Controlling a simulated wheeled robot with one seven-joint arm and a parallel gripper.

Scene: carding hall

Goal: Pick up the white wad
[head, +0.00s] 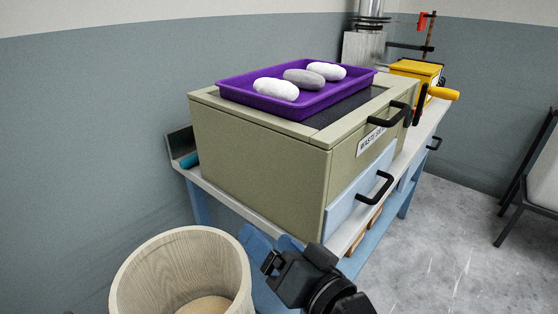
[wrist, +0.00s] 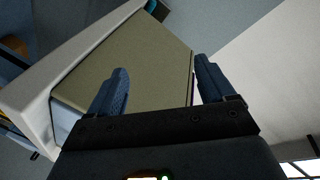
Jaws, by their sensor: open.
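In the head view, two white wads lie in the purple tray (head: 232,92): a front-left white wad (head: 276,89) and a far-right white wad (head: 327,71). A grey wad (head: 304,78) lies between them. The tray rests on top of the olive box (head: 260,155). My gripper (head: 288,256) is low in front of the box, below and well apart from the wads. In the wrist view my gripper (wrist: 161,66) is open, with nothing between its blue fingers. The box's olive surface (wrist: 130,65) shows beyond them; no wad is visible there.
A pale wooden tub (head: 180,270) stands at the lower left, beside my arm. Black handles (head: 375,187) stick out from the box's front. A yellow box (head: 417,70) with a yellow handle stands farther along the bench. A chair (head: 540,180) is at the right; the floor between is clear.

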